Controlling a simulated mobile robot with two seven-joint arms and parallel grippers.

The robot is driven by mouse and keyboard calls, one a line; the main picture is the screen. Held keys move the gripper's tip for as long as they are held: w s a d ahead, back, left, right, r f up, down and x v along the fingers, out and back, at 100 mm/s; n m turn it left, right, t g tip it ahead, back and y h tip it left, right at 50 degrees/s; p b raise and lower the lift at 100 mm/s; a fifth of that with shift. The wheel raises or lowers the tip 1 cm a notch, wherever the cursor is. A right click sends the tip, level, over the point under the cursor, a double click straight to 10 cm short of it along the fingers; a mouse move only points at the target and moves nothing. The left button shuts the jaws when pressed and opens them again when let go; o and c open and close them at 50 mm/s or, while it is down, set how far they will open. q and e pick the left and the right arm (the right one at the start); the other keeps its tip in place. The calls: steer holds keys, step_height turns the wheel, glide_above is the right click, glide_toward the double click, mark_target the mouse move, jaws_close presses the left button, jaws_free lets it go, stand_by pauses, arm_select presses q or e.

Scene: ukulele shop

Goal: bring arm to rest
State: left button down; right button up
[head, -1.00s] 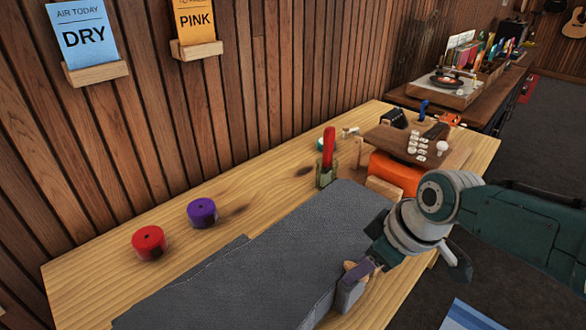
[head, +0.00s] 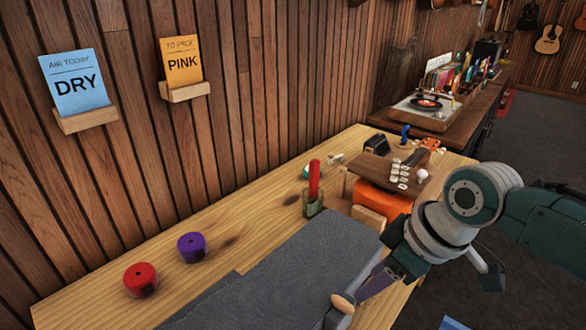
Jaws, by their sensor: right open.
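My right arm comes in from the right. Its gripper (head: 374,286), with purple-grey fingers, is open above the table's front edge, by the grey mat (head: 300,258). A small tan piece (head: 343,303) sits at the mat's front edge, just beyond the fingertips; I cannot tell whether they touch it. My left gripper is out of view.
A red round tin (head: 140,279) and a purple one (head: 191,247) stand on the wooden table (head: 250,215) at left. A glass jar (head: 313,205), an orange box (head: 384,199) and a brown rack (head: 375,167) stand toward the back right. Dark floor (head: 530,140) is open at right.

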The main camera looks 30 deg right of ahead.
steer(key=shift+s+r, duration=0.15)
stand_by(0.4)
steer(key=s+a+r+m+h, duration=0.1)
steer(key=s+a+r, duration=0.3)
steer(key=s, duration=0.4)
steer(key=s+a+r+m, duration=0.1)
steer(key=s+a+r, duration=0.3)
steer(key=s, duration=0.4)
step_height(320, 180, up, 32)
steer(key=p, duration=3.1)
steer(key=shift+s+r+m+h, duration=0.2)
steer(key=shift+s+m+h, duration=0.05)
steer(key=shift+m+h, duration=0.05)
